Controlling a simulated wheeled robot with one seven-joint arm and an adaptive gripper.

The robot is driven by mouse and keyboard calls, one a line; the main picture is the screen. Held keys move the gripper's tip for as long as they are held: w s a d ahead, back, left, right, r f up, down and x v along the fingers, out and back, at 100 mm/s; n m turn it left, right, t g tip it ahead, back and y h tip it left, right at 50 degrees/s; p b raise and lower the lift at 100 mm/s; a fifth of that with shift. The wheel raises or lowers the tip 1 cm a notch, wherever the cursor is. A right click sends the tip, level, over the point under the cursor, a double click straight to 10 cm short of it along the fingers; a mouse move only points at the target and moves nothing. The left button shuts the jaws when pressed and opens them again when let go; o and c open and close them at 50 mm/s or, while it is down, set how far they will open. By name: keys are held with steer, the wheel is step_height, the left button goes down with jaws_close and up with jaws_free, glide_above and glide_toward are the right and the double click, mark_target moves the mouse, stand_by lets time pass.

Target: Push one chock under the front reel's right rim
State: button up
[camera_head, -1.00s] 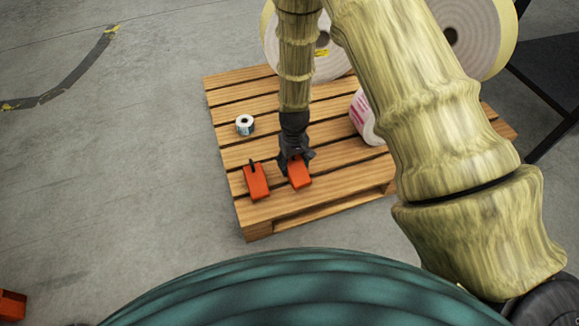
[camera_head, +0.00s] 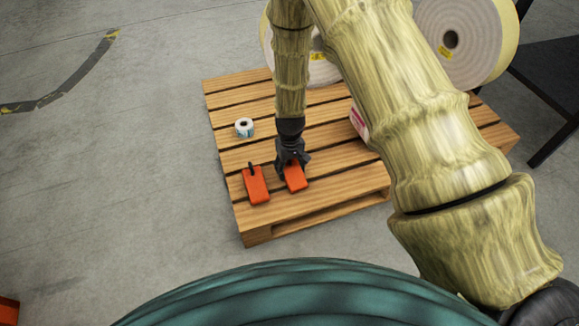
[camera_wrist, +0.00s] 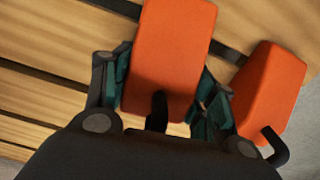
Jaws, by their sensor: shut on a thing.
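Two orange chocks with dark handles are on the wooden pallet. One chock (camera_head: 295,177) is between the fingers of my gripper (camera_head: 292,160), which is shut on it; the same chock (camera_wrist: 170,55) fills the middle of the wrist view, its dark handle toward the palm. The other chock (camera_head: 256,186) stands just to the left on the slats and shows at the right of the wrist view (camera_wrist: 268,92). A large reel (camera_head: 316,68) stands at the back of the pallet, partly hidden by my arm. A second large reel (camera_head: 462,50) stands at the upper right. I cannot tell whether the held chock touches the slats.
The pallet (camera_head: 222,103) has gaps between its slats. A small white roll (camera_head: 244,128) stands on its left part. A white roll with pink print (camera_head: 358,122) is mostly hidden behind my arm. The floor to the left is mostly clear.

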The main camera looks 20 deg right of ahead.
steer(key=o, duration=1.2)
steer(key=shift+f+b, duration=0.25)
steer(key=shift+b, duration=0.7)
